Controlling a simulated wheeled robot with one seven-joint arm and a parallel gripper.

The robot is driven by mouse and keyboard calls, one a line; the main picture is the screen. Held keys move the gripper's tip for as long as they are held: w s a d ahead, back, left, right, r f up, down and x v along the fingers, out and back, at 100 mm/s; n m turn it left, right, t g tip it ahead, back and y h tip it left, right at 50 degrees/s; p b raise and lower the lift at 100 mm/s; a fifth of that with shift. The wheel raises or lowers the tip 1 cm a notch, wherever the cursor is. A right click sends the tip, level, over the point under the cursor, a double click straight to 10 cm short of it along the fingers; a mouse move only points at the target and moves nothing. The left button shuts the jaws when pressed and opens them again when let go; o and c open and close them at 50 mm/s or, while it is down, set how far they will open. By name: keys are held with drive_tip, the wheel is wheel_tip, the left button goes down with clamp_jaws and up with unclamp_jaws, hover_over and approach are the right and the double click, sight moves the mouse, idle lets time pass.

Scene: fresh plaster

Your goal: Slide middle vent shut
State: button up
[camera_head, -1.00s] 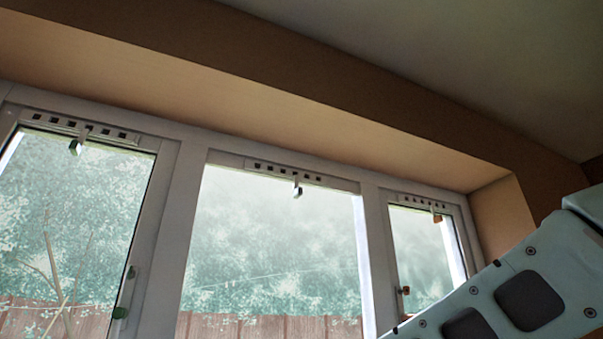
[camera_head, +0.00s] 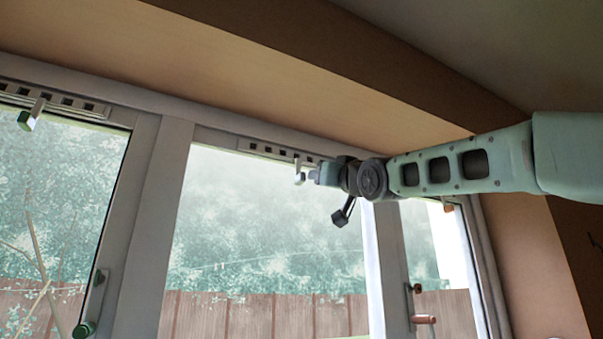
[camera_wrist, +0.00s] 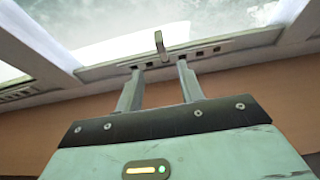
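The middle vent (camera_head: 262,149) is a pale strip with dark square slots along the top of the middle window. Its slider tab (camera_head: 299,172) hangs down from the strip; slots show dark on its left. My gripper (camera_head: 316,175) is just right of the tab, its fingers hard to make out there. In the wrist view the two fingers (camera_wrist: 160,66) are apart and empty, pointing at the vent strip (camera_wrist: 232,45). The tab (camera_wrist: 159,43) appears between and beyond the fingertips; I cannot tell if anything touches. My arm hides the right end of the vent in the head view.
The left window has a similar vent (camera_head: 56,98) with its own tab (camera_head: 29,116). The right window's tab (camera_head: 447,205) shows below my arm. A sloping tan soffit (camera_head: 300,75) runs close above the vents. Window handles (camera_head: 93,300) sit lower on the frames.

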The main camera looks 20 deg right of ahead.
sight(304, 176)
drive_tip(key=p+x, duration=0.7)
drive_tip(key=x, duration=0.4)
drive_tip(key=shift+r, duration=0.1)
drive_tip(key=shift+p+x, duration=0.6)
drive_tip(key=shift+x, duration=0.25)
drive_tip(key=shift+c, duration=0.4)
